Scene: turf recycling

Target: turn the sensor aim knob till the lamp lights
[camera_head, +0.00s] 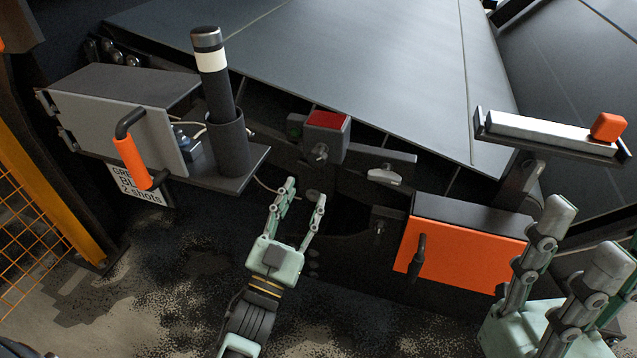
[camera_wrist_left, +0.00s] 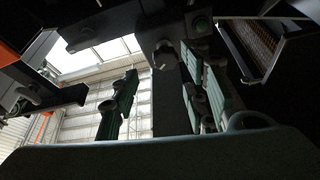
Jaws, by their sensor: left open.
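A small grey knob (camera_head: 320,153) sits on the front of a grey box with a red top (camera_head: 327,121), on the machine's side. The knob also shows in the left wrist view (camera_wrist_left: 163,55), between the fingers in the picture. A dark green round part (camera_head: 295,122), perhaps the lamp, is left of the box; it looks unlit, and shows in the wrist view (camera_wrist_left: 200,24). My left gripper (camera_head: 305,191) is open and empty, its fingertips below the knob in the picture and seemingly apart from it. My right gripper (camera_head: 585,232) is open and empty at lower right.
A grey cabinet with an orange handle (camera_head: 131,162) and a black post with a white band (camera_head: 212,62) stand left. A lever (camera_head: 384,176) is right of the knob. An orange-fronted box (camera_head: 459,245) and a bar with an orange block (camera_head: 608,126) are at right.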

